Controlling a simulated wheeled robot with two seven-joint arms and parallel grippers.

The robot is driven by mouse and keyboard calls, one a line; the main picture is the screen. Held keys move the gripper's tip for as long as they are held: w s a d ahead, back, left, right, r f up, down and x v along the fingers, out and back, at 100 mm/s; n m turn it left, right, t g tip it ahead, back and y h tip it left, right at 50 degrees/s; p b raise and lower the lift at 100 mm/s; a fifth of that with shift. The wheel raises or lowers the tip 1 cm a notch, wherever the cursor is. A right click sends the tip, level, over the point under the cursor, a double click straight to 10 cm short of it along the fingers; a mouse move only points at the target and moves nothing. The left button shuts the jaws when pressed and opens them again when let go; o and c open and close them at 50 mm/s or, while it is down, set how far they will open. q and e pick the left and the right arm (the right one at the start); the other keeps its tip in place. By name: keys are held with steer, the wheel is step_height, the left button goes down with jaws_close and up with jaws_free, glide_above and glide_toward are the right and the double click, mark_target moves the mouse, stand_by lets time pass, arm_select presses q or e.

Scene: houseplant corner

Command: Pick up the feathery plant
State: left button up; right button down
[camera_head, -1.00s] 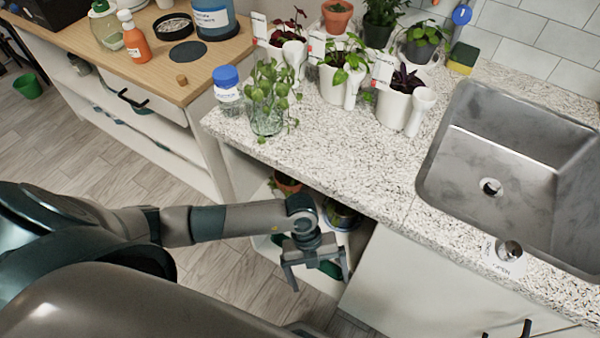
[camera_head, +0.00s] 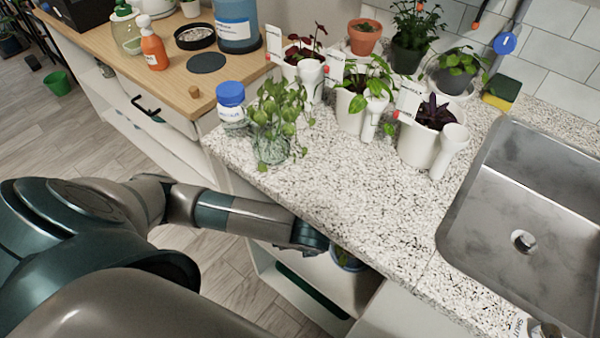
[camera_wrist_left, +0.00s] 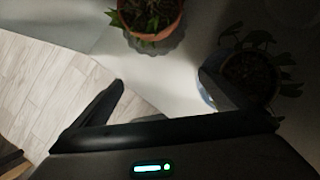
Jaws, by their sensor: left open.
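My left gripper (camera_wrist_left: 162,82) is open and empty in the left wrist view, inside the shelf space under the counter. In the head view its jaws are hidden below the counter edge. Beyond the jaws is a plant in a terracotta pot (camera_wrist_left: 155,38) on a grey saucer. A leafy plant in a bluish pot (camera_wrist_left: 250,75) stands beside and partly behind the right finger; it also shows in the head view (camera_head: 347,259). A fine-leaved plant in a dark pot (camera_head: 412,25) stands at the back of the counter. I cannot tell which plant is the feathery one. My right gripper is not visible.
The speckled counter (camera_head: 340,200) overhangs my left arm. A glass jar with a leafy plant (camera_head: 270,145) and a blue-capped bottle (camera_head: 231,105) stand near its left edge. Several white planters stand behind. A sink (camera_head: 530,210) is at the right.

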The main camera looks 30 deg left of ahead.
steer(key=shift+f, duration=0.1)
arm_select(q)
steer(key=w+a+p, duration=0.2)
steer(key=w+a, duration=0.2)
steer(key=shift+w, duration=0.3)
steer(key=shift+w+a, duration=0.4)
steer(key=shift+w, duration=0.15)
arm_select(e)
step_height(320, 180, down, 7)
steer(key=shift+s+d, duration=0.1)
arm_select(q)
steer(key=shift+w+a+p, duration=0.35)
steer(key=shift+w+p, duration=0.05)
steer(key=shift+p, duration=0.05)
steer(key=w, duration=0.1)
steer(key=a, duration=0.1)
steer(key=w+a+p, duration=0.1)
steer(key=shift+w+a+f, duration=0.2)
steer(key=shift+w+f, duration=0.05)
steer(key=shift+w, duration=0.1)
steer(key=shift+w+a+f, duration=0.1)
steer(key=shift+w+f, duration=0.05)
steer(key=shift+f, duration=0.2)
arm_select(e)
steer(key=f, duration=0.2)
steer(key=s+f, duration=0.1)
steer(key=shift+d+f, duration=0.25)
steer(key=shift+f, duration=0.1)
arm_select(q)
steer(key=c, duration=1.5)
